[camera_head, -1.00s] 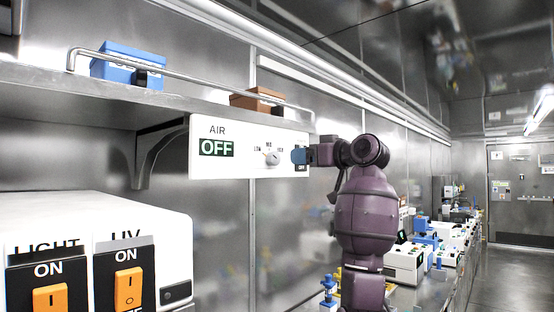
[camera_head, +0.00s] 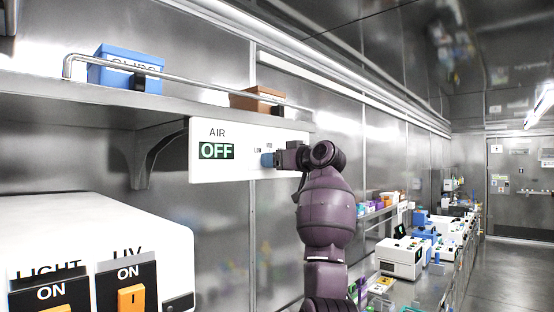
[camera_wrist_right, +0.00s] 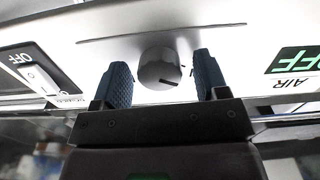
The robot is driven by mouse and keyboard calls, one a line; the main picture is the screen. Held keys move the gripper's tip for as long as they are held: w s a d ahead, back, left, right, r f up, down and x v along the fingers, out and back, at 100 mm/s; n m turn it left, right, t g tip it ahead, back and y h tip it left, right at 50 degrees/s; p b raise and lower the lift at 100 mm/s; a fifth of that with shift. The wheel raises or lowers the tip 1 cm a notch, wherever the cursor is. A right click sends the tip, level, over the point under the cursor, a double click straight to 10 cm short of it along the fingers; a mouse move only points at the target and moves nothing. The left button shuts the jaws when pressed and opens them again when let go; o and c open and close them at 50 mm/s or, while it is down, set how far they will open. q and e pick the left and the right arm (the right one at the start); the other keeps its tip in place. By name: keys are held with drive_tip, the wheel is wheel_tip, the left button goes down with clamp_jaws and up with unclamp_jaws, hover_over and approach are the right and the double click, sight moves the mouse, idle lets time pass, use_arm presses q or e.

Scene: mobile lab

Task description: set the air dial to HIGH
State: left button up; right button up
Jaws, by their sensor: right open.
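The air panel (camera_head: 237,168) is a white box under the shelf. Its green-on-dark display (camera_head: 216,151) reads OFF. In the right wrist view the air dial (camera_wrist_right: 160,67) is a round grey knob with a dark pointer mark, on a white face. My right gripper (camera_head: 267,160) is at the panel, in front of the dial, and hides it in the head view. In the right wrist view its two blue fingertips (camera_wrist_right: 160,82) stand open, one on each side of the dial, with gaps visible. My left gripper is not in view.
A white box with LIGHT and UV switches (camera_head: 131,296) stands at the lower left. A shelf (camera_head: 60,95) with a rail, a blue box (camera_head: 125,67) and a brown box (camera_head: 257,98) runs above the panel.

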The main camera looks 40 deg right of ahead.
drive_tip(key=c, duration=0.9)
